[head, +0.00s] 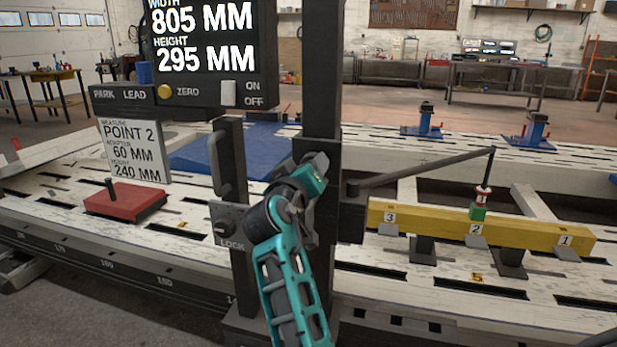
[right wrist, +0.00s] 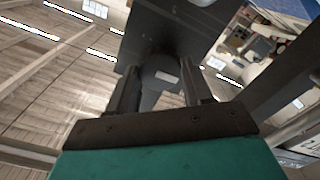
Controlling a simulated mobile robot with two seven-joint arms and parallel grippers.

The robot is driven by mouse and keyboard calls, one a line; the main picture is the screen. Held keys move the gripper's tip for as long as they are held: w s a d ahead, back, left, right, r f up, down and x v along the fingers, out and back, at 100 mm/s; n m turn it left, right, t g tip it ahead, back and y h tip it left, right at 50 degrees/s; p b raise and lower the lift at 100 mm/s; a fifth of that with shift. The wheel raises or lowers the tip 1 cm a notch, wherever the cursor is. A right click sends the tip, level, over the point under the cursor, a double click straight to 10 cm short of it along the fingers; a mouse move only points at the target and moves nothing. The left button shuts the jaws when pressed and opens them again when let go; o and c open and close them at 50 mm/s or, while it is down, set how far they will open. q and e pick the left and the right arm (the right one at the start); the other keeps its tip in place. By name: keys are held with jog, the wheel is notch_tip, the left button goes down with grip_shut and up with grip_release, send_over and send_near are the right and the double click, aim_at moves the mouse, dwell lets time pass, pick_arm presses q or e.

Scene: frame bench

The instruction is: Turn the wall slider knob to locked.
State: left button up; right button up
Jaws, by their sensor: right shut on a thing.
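My right gripper (head: 312,168) is raised against the black upright column (head: 322,70) in the head view. In the right wrist view my right gripper (right wrist: 163,92) has its two dark fingers on either side of a dark knob (right wrist: 160,68) under a dark plate (right wrist: 185,30), and is shut on it. In the head view my wrist hides this knob, and no lock mark on it can be read. A separate dark knob (head: 222,226) beside the word LOCK sits on the lower left post, apart from my gripper. My left gripper is not in view.
A black carriage (head: 351,217) on the column carries a thin probe arm (head: 430,167) reaching right to a green adapter (head: 478,212) on a yellow beam (head: 520,233). A display (head: 205,50) and a dark handle (head: 216,165) stand left of my wrist. A red block (head: 125,202) lies farther left.

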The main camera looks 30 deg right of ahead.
jog(key=shift+m, duration=0.3)
jog(key=o, duration=1)
jog(key=shift+o, duration=0.2)
